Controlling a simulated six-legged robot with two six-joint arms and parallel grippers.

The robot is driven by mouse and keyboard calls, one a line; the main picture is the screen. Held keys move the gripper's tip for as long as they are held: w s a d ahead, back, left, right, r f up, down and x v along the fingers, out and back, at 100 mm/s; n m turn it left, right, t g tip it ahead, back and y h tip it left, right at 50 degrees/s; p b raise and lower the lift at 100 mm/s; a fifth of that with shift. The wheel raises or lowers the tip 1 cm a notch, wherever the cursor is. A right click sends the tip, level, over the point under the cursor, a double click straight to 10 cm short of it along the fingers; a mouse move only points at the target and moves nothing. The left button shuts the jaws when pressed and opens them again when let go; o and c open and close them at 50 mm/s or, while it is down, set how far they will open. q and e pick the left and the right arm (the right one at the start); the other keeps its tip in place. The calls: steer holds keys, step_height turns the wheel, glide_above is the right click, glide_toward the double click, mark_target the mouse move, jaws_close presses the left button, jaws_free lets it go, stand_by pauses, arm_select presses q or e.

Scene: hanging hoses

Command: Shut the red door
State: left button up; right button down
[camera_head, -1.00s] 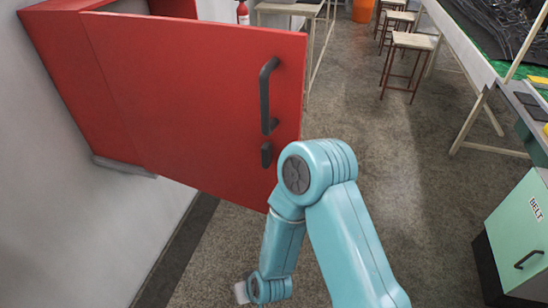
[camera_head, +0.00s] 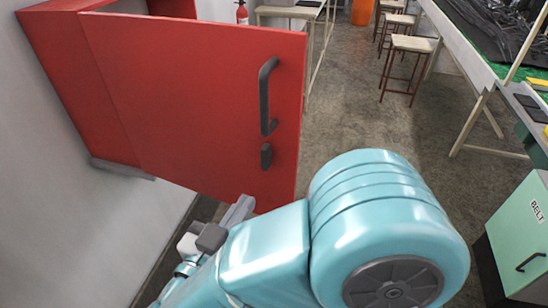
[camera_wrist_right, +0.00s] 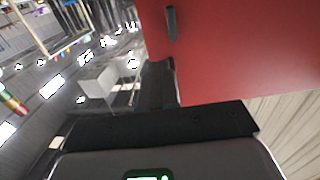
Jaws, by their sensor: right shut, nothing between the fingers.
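The red door (camera_head: 190,95) stands open on the front of a red cabinet (camera_head: 75,70) on the left wall. Its dark vertical handle (camera_head: 265,95) is near its free right edge, with a small dark latch (camera_head: 266,156) below. My right gripper (camera_head: 238,210) is shut and empty at the door's lower edge; I cannot tell whether it touches. My left gripper is out of view.
A grey ledge (camera_head: 120,169) lies under the cabinet. A fire extinguisher (camera_head: 242,13) and tables stand behind the door. Stools (camera_head: 405,45), a green-topped table and a green cabinet labelled BELT (camera_head: 520,235) are at right. The middle floor is clear.

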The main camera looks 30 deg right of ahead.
mark_target(280, 149)
steer(key=p+x, duration=0.1)
steer(key=x, duration=1.2)
steer(key=shift+w+d+p, duration=0.2)
steer(key=shift+d+p, duration=0.05)
steer(key=shift+p, duration=0.1)
